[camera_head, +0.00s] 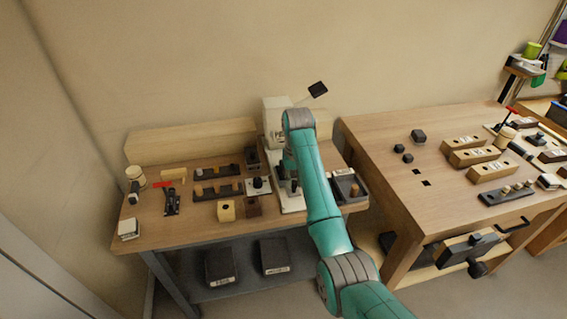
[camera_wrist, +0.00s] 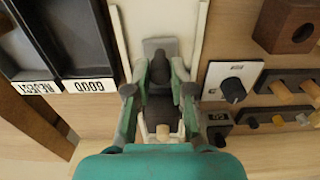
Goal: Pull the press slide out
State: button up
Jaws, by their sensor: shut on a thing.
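The press (camera_head: 276,117) is a white upright machine at the back of the left bench, with a raised lever ending in a black handle (camera_head: 318,89). Its pale base (camera_head: 292,205) runs toward the front, mostly behind my arm. In the wrist view, the press slide (camera_wrist: 160,105) is a dark block with an upright dark knob (camera_wrist: 160,70), lying between two pale rails (camera_wrist: 121,40). My gripper (camera_wrist: 160,64) is shut on the knob, one finger on each side. A light wooden peg (camera_wrist: 163,131) shows at the slide's near end. In the head view my arm hides most of the slide.
Right of the press is a dark two-part tray (camera_wrist: 65,40), labelled GOOD and REJECT. Left of it are a knob panel (camera_wrist: 232,82), a dark wooden block (camera_wrist: 290,25) and peg racks (camera_head: 217,172). A second workbench (camera_head: 375,135) stands to the right.

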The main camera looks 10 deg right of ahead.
jog(key=shift+s, duration=1.4)
jog(key=o, duration=0.8)
